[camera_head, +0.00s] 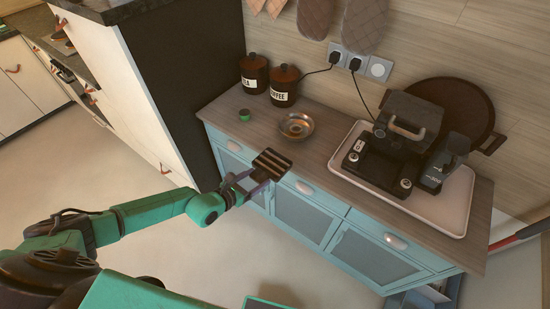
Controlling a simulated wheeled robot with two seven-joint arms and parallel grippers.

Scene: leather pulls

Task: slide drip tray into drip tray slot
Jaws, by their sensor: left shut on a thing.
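The drip tray (272,162) is a small dark piece with pale slats. My left gripper (257,180) is shut on its near edge and holds it in front of the blue cabinet's top edge, left of the machine. The black coffee machine (404,122) stands on a white tray at the right of the counter. Its low front base (378,168) faces me; I cannot make out the drip tray slot clearly. The drip tray is well apart from the machine. My right gripper is not in view.
The white tray (455,213) lies under the machine. A metal bowl (296,126), a small green cup (244,115), and tea (254,73) and coffee (284,86) canisters stand on the left of the counter. A round dark board (470,100) leans behind. The wooden counter (322,152) between bowl and tray is clear.

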